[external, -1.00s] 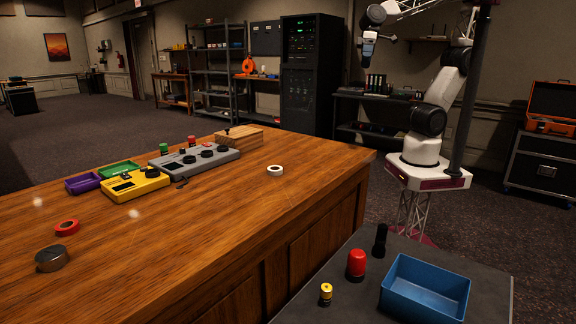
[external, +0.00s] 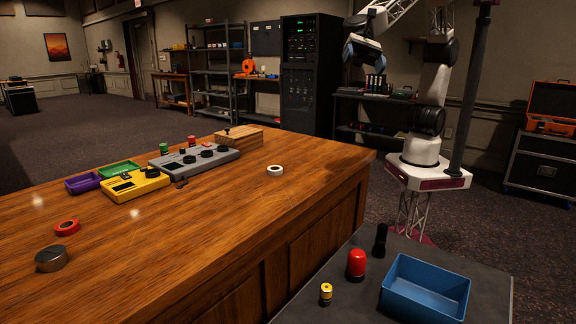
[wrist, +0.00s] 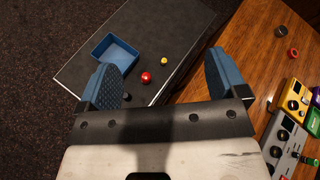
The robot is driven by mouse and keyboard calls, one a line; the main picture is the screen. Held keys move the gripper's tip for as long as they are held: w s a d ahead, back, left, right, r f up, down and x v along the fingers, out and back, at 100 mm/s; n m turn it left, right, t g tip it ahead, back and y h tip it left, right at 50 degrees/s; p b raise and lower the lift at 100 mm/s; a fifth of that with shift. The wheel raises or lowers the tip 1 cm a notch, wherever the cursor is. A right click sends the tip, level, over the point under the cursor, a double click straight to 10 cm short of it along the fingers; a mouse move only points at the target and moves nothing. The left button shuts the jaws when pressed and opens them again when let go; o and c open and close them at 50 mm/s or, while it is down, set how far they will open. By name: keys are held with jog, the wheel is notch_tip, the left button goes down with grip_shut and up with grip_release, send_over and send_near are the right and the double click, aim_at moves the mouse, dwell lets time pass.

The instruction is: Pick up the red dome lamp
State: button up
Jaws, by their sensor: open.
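The red dome lamp (external: 356,263) stands upright on the dark grey side table (external: 305,305), between a small yellow-topped piece and a black cylinder. In the wrist view the lamp (wrist: 146,77) appears small and far below, between my two blue fingers. My gripper (external: 362,52) is up in the air near my base, high above and away from the lamp. In the wrist view my gripper (wrist: 164,68) has its fingers wide apart with nothing between them.
A blue open tray (external: 424,290), the black cylinder (external: 380,240) and the yellow-topped piece (external: 326,293) stand near the lamp. The wooden desk (external: 215,235) beside the table carries a yellow box (external: 136,186), a grey console (external: 195,160) and a white ring (external: 275,170).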

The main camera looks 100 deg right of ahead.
jog(key=a+f+m, duration=0.4)
jog(key=a, duration=0.6)
send_near(356, 265)
jog(key=shift+y, duration=0.4)
jog(key=f, duration=0.2)
jog(key=a+f, duration=0.1)
jog(key=f, duration=0.2)
jog(key=shift+s+a+f, duration=0.1)
jog(key=shift+s+a, duration=0.1)
jog(key=shift+a, duration=0.1)
jog(key=shift+x, duration=2.4)
jog(key=shift+w, duration=0.1)
jog(key=c, duration=1.1)
